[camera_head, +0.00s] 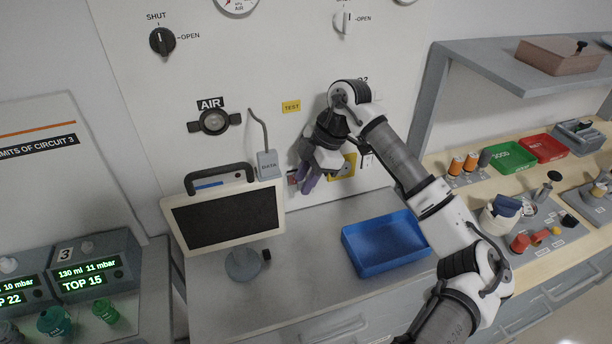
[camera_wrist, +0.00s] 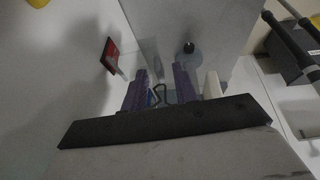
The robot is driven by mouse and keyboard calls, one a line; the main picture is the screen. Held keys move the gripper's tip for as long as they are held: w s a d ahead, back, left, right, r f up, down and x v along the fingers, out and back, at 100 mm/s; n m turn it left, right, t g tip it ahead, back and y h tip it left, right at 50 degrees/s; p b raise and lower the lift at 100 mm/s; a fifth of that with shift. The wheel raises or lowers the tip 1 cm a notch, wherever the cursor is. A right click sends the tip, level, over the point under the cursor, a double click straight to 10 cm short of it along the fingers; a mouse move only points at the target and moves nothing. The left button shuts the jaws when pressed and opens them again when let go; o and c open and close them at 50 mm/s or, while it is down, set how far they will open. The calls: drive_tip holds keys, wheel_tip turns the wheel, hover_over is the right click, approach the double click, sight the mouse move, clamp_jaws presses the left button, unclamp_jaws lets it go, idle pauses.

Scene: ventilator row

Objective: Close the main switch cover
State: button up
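My gripper (camera_head: 307,184) has purple fingers and is beside the wall panel, pointing down and left above the counter. In the wrist view the two fingers of my gripper (camera_wrist: 161,82) stand apart, and I see nothing clamped between them. A thin dark hook shape shows between them, but I cannot tell how far off it is. A small red and dark piece (camera_wrist: 110,54) on the wall is left of the fingers, apart from them. A yellow plate (camera_head: 348,168) on the panel is partly hidden behind my wrist. I cannot clearly make out the main switch cover.
A monitor (camera_head: 228,218) with a dark handle stands on the counter left of my gripper. A grey DATA box (camera_head: 268,164) on a cable is close by. A blue tray (camera_head: 385,245) lies on the counter below my arm. The counter between monitor and tray is clear.

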clamp_jaws()
drive_tip(key=shift+f, duration=0.1)
wheel_tip(320, 180, down, 9)
drive_tip(key=w+n+t+y+b, duration=0.1)
drive_tip(key=t+b, duration=1.1)
drive_tip(key=b, duration=2.7)
drive_tip(key=n+y, duration=0.2)
drive_tip(key=y, duration=0.3)
drive_tip(key=shift+a+r+n+t, duration=0.2)
drive_tip(key=shift+a+n+t, duration=0.05)
drive_tip(key=shift+n+t, duration=0.15)
drive_tip(key=shift+w+r+b, duration=0.1)
drive_tip(key=shift+w+b, duration=0.05)
drive_tip(key=shift+b, duration=0.2)
drive_tip(key=shift+o, duration=0.3)
unclamp_jaws()
